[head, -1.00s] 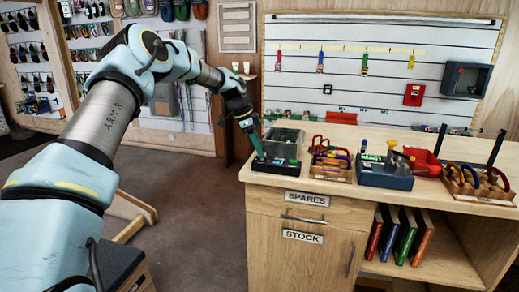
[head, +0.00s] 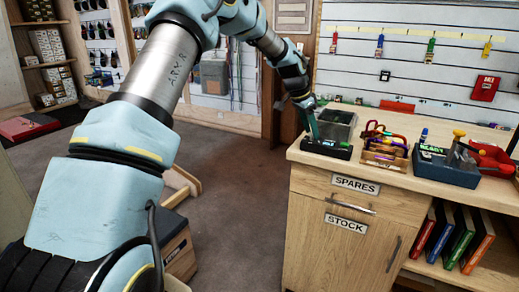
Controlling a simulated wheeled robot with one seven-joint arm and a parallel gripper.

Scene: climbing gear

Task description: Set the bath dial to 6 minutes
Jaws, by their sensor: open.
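My gripper (head: 311,128) is at the left end of the wooden counter, its teal fingers pointing down at a low black unit (head: 341,154) with small green lights. The jaws are open; the gap between the fingertips is too small to make out, and I cannot tell whether they touch the unit. A grey box with a see-through lid (head: 338,117) stands right behind the unit and seems part of it. No dial marking is readable. A blue-grey device (head: 440,170) with a green display and a yellow-topped part stands further right. I cannot tell for certain which is the bath.
A wooden rack of carabiners (head: 384,158) stands between the two devices. A red object (head: 490,158) lies at the right.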

